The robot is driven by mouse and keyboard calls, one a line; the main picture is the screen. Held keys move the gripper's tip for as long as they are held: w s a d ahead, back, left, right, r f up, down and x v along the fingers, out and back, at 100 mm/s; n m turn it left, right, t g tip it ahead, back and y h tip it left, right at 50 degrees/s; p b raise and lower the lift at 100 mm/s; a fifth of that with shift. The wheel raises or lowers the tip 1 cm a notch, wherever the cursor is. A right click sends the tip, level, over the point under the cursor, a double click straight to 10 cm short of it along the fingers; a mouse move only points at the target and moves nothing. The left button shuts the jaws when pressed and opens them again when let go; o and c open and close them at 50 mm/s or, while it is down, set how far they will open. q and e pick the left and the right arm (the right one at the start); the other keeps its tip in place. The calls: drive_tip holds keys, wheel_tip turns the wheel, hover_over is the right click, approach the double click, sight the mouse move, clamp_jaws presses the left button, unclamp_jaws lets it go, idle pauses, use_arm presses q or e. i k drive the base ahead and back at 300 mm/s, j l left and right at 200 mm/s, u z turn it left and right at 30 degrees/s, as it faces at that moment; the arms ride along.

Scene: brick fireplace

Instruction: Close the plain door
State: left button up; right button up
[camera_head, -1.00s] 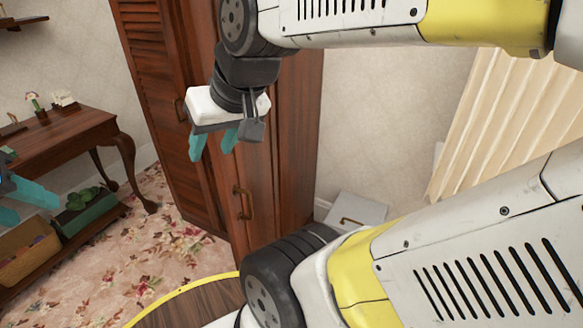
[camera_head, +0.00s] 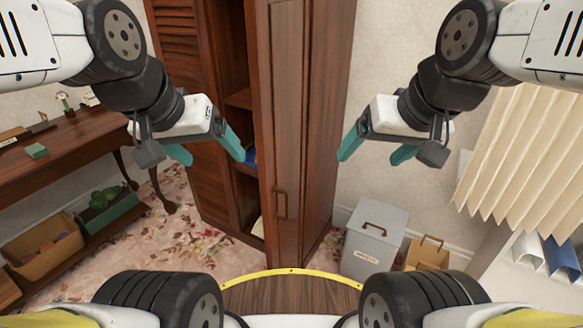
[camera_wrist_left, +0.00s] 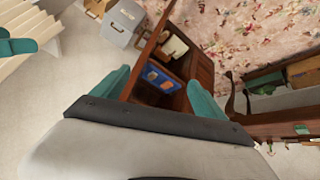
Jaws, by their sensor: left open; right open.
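The brown wooden wardrobe has a louvred door (camera_head: 185,90) on its left side. Its plain door (camera_head: 283,130) stands open, swung out towards me, with a bronze handle (camera_head: 280,203) on its face. Shelves inside (camera_head: 240,130) show in the gap between the doors. My left gripper (camera_head: 210,152) is open and empty, in front of the gap, left of the plain door; its right finger appears near the door's edge. In the left wrist view, the shelves and a blue item (camera_wrist_left: 155,78) lie between its fingers. My right gripper (camera_head: 376,150) is open and empty, right of the wardrobe.
A wooden side table (camera_head: 60,150) is at the left, with a basket (camera_head: 40,245) and a planter (camera_head: 108,212) below. Cream pleated curtains (camera_head: 520,150) hang at the right.

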sight(278, 31)
drive_tip(key=k+l, duration=0.15)
drive_tip(key=l, duration=0.15)
drive_tip(key=k+l+z, duration=0.1)
drive_tip(key=l, duration=0.25)
drive_tip(key=k+l+z, duration=0.1)
drive_tip(key=l, duration=0.25)
drive_tip(key=k+l, duration=0.2)
drive_tip(key=l+z, duration=0.05)
drive_tip(key=l, duration=0.05)
